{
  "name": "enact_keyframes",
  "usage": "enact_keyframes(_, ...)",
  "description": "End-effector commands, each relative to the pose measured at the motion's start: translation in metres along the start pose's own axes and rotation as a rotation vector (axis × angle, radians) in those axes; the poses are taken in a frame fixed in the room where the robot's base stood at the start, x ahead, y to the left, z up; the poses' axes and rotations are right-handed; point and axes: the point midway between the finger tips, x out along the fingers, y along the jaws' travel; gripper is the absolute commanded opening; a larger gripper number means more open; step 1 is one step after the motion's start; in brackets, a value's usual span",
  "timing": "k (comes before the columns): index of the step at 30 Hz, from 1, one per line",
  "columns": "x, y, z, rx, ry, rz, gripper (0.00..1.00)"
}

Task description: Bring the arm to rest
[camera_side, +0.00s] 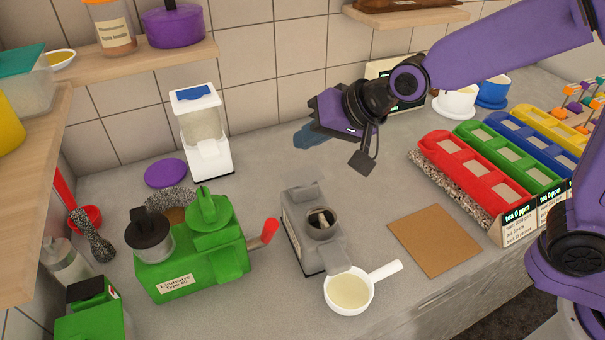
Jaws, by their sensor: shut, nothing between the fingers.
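My gripper (305,136) is raised over the back middle of the grey counter, at the end of my purple arm. Its blue-grey fingers point to the left and are shut with nothing between them. It is apart from the things around it. A white dispenser with a blue top (203,135) stands to its left. A grey machine with a round opening (313,228) stands below it in the picture. A white long-handled pan (368,296) with pale contents is at the front of that machine.
A green machine (205,262) with a red-tipped handle stands at the left. Red, green, blue and yellow compartment racks (468,165) fill the right. A brown mat (434,240) lies bare. Shelves (146,62) overhang the back and left. White (455,103) and blue cups (493,90) stand behind.

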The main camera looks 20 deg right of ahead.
Motion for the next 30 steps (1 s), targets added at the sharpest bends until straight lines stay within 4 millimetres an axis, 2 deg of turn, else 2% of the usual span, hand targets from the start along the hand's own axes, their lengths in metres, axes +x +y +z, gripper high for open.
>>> enact_keyframes(20, 0.0, 0.001, 0.001, -0.007, -0.005, 0.001, 0.0)
enact_keyframes(26, -0.008, 0.013, 0.012, -0.091, -0.07, 0.017, 0.0)
enact_keyframes(30, -0.02, 0.03, 0.026, -0.196, -0.147, 0.034, 0.0)
